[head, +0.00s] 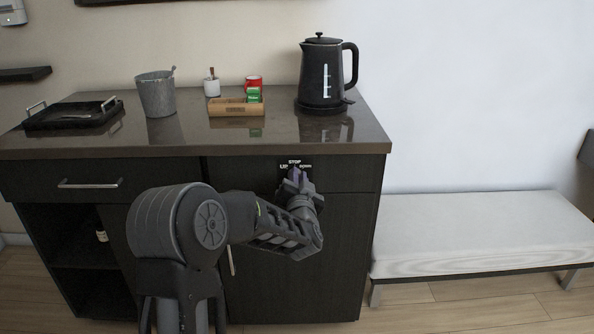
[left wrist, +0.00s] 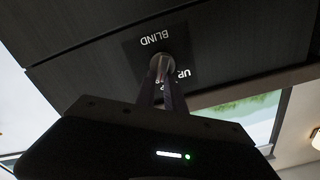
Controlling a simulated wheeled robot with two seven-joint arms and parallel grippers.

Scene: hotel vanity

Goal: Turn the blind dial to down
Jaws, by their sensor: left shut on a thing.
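The blind dial sits on a dark label plate (head: 294,164) on the cabinet front, under the counter's right part. In the left wrist view the plate (left wrist: 146,42) shows upside down with "BLIND" and part of "UP". The dial's metal knob (left wrist: 166,58) shows there between my fingers. My left gripper (head: 297,176) is shut on the dial; it also shows in the left wrist view (left wrist: 166,80). The fingers hide most of the knob, and I cannot tell where it points. My right gripper is not in view.
A white bench (head: 480,232) stands at the right.

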